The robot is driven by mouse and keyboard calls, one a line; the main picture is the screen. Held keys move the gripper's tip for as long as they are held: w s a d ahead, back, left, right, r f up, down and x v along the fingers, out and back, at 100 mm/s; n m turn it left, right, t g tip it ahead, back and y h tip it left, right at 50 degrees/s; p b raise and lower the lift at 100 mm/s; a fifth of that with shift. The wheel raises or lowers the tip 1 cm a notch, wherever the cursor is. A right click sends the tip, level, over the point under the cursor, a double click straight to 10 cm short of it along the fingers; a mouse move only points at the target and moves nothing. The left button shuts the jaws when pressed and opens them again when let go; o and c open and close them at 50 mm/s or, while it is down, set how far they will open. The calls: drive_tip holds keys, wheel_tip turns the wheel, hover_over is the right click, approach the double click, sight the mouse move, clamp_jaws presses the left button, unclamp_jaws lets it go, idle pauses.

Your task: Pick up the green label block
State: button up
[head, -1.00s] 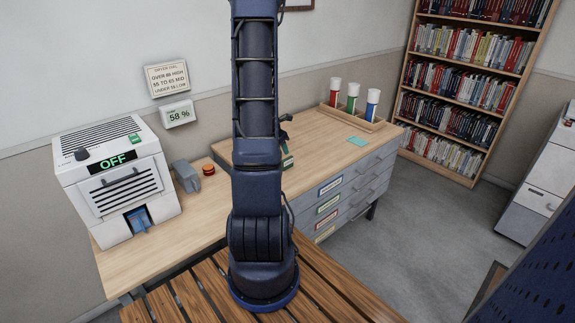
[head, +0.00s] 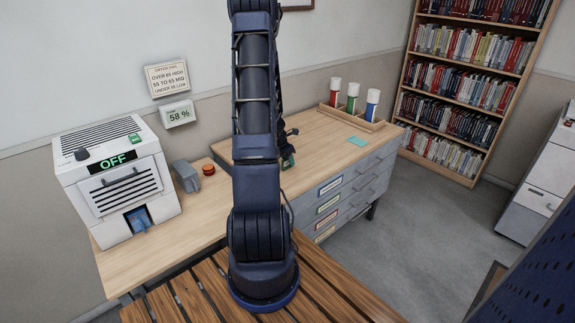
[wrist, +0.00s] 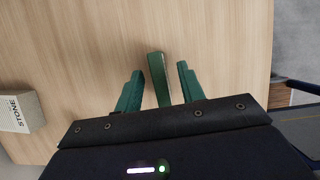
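The green label block (wrist: 157,78) stands on the light wooden tabletop in the wrist view. It lies between the two dark green fingers of my gripper (wrist: 160,71), with a gap showing on each side. The fingers are open and do not appear to touch it. In the head view my arm hides most of my gripper and the block. A small green part of the block (head: 288,160) shows just right of the arm, below the dark gripper parts.
A pale block marked STONE (wrist: 15,112) lies left in the wrist view. A white machine reading OFF (head: 115,180) and a red button (head: 208,169) are left.

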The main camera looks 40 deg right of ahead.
drive_tip(key=shift+x, duration=1.05)
clamp_jaws()
drive_tip(key=shift+r, duration=0.1)
